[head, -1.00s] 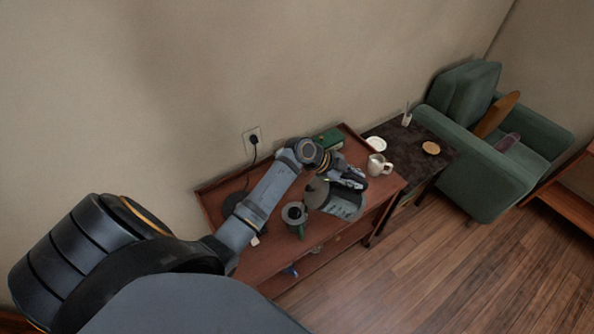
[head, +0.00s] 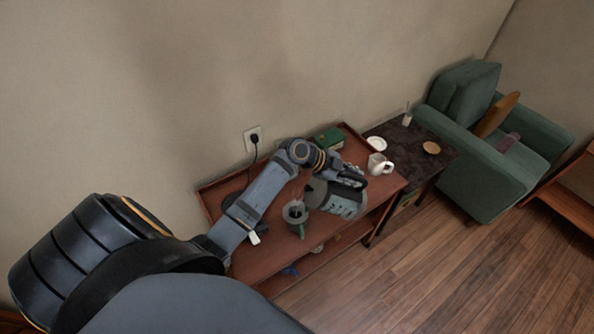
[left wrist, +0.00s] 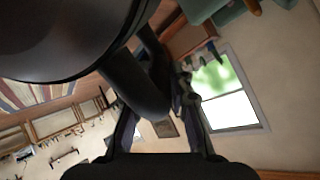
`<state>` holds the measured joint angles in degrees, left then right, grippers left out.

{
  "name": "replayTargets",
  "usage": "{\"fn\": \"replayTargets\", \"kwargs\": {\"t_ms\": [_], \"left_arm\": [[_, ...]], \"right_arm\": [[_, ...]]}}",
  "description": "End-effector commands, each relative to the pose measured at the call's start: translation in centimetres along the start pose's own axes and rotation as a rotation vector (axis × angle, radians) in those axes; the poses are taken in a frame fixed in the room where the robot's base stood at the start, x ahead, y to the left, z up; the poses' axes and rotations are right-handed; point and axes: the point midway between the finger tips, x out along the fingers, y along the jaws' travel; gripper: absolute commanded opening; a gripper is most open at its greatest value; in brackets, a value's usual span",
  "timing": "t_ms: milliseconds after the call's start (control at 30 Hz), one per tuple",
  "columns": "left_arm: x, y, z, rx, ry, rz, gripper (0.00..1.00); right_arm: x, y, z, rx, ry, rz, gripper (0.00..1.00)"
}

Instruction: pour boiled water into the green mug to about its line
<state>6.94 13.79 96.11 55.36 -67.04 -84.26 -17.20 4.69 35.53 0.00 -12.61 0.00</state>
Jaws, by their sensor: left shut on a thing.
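The green mug (head: 301,230) stands on the reddish-brown wooden cabinet top, toward its front edge; its inside looks dark and I cannot make out the water level or a line. My left gripper (head: 348,178) is shut on the handle of a grey kettle (head: 340,203). The kettle is held tilted just right of the mug, its left end close to the mug's rim. A faint haze shows above the mug. In the left wrist view the dark kettle body (left wrist: 60,40) fills the upper left, and its handle (left wrist: 135,85) runs between my fingers. My right gripper is not in view.
A white pitcher (head: 379,164) stands right of the kettle. A green box (head: 328,139) sits at the cabinet's back. A dark side table (head: 407,138) holds a white dish (head: 376,143) and a round tan item (head: 431,148). A green armchair (head: 490,180) is farther right.

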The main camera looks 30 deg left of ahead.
Motion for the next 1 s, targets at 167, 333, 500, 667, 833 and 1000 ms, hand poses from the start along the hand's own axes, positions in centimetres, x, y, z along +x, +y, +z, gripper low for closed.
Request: {"fn": "replayTargets", "kwargs": {"t_ms": [167,333,500,667,833,1000], "left_arm": [[-0.24,-0.24,-0.2,0.003,0.011,-0.01,0.0],[-0.44,-0.33,-0.3,0.004,0.02,-0.016,0.0],[-0.54,-0.35,-0.28,0.003,0.026,-0.019,0.0],[-0.63,-0.34,-0.28,0.002,0.033,-0.022,0.0],[-0.81,-0.38,-0.33,0.002,0.039,-0.026,0.0],[-0.95,-0.42,-0.35,0.003,0.045,-0.031,0.0]], "right_arm": [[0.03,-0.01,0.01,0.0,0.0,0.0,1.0],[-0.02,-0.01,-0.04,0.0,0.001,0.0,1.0],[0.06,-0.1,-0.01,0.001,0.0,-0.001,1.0],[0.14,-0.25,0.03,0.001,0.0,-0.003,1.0],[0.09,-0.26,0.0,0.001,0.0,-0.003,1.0],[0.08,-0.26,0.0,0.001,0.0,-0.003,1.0]]}}
